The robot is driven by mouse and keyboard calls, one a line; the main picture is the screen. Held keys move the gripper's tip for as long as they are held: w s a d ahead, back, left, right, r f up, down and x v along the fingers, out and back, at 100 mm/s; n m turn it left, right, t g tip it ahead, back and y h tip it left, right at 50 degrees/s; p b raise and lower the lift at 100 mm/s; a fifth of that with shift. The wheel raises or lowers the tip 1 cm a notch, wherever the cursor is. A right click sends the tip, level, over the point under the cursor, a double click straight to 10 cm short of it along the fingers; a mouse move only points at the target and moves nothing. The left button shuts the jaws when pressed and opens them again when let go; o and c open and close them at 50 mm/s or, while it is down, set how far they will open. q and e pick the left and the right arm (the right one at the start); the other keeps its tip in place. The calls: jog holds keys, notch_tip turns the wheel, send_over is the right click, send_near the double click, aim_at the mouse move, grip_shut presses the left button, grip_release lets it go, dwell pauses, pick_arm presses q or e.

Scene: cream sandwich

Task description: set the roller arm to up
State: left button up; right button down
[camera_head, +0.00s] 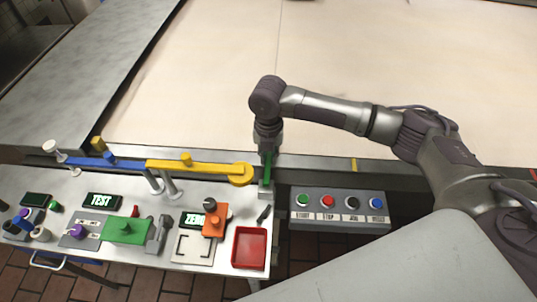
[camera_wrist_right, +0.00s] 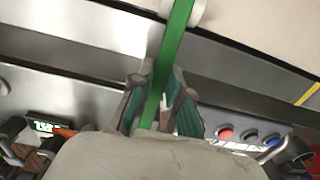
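The roller arm appears to be the green bar (camera_head: 267,170) at the near belt edge, mostly hidden behind my right gripper in the head view. In the right wrist view the green bar (camera_wrist_right: 168,62) runs from the top edge down between my fingers, with a pale round roller (camera_wrist_right: 197,12) beside its upper part. My right gripper (camera_head: 268,150) points down over the bar. In the right wrist view my right gripper (camera_wrist_right: 162,88) has one finger on each side of the bar, with gaps visible, so it looks open. My left gripper is out of view.
A yellow bar (camera_head: 205,166) and a blue bar (camera_head: 85,161) lie along the belt edge to the left. A button box (camera_head: 340,215) stands at right. A red tray (camera_head: 249,247) and several fixtures sit on the near bench. The pale belt (camera_head: 220,60) is clear.

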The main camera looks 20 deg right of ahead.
aim_at(268, 163)
dwell(0.3)
jog(key=shift+r, duration=0.1)
jog(key=shift+r+t+p, duration=0.3)
jog(key=shift+r+p, duration=0.1)
jog(key=shift+p, duration=0.25)
jog(key=r+t+p, duration=0.1)
jog(key=p, duration=0.1)
jog(key=r+t+h+p, duration=0.1)
jog(key=t+p, duration=0.1)
jog(key=shift+s+a+r+h+p, duration=0.15)
jog(key=shift+s+r+h+p, duration=0.15)
jog(key=shift+s+a+r+t+h+p, duration=0.1)
jog(key=shift+s+r+t+h+p, duration=0.2)
jog(key=shift+t+p, duration=0.35)
jog(key=shift+s+a+r+t+h+p, duration=0.15)
jog(key=shift+r+t+h+p, duration=0.25)
jog(key=shift+t+p, duration=0.25)
